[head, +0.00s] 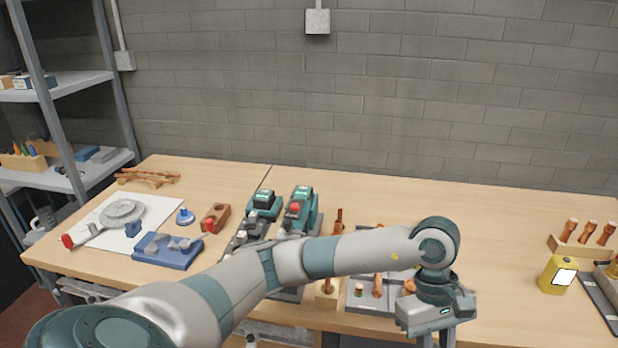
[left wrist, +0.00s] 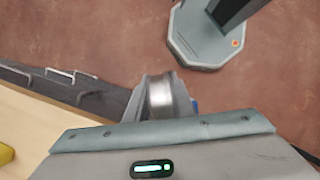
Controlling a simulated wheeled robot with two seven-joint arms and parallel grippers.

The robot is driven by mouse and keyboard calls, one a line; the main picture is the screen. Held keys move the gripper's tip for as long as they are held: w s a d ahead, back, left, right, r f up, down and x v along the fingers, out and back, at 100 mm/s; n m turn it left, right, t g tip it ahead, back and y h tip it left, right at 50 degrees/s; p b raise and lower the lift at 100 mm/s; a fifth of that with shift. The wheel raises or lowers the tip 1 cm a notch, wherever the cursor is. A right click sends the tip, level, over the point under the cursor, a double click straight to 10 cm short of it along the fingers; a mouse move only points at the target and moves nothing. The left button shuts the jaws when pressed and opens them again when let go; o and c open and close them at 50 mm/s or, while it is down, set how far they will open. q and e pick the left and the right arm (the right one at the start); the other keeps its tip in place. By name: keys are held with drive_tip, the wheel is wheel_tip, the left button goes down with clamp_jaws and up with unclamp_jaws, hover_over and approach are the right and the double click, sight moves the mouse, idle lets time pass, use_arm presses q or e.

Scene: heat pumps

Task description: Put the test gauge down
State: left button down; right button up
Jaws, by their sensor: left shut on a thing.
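My left arm reaches across the bench from the left in the head view. Its left gripper (head: 436,338) points down at the front edge, with the fingertips cut off by the picture's bottom. In the left wrist view the left gripper (left wrist: 165,92) is shut on a round thing with a shiny metal rim (left wrist: 160,97), which I take to be the test gauge. A bit of blue shows beside it. Its face is hidden, and the head view does not show it. My right gripper is not in view.
A yellow device (head: 558,275) and a wooden rack (head: 582,245) stand at the right. Teal machines (head: 300,210), a grey tray (head: 362,300), a blue block (head: 168,251) and a white sheet (head: 88,235) occupy the middle and left. The back right of the bench (head: 500,210) is clear.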

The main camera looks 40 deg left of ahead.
use_arm(q)
drive_tip(key=s+a+f+m+g+y, duration=0.2)
drive_tip(key=s+a+f+m+y, duration=0.2)
drive_tip(key=a+f+m, duration=0.5)
wheel_tip(320, 180, down, 2)
drive_tip(key=m, duration=0.2)
drive_tip(key=shift+s+a+m, duration=0.2)
drive_tip(key=shift+a+m, duration=0.15)
drive_tip(key=shift+m, duration=0.05)
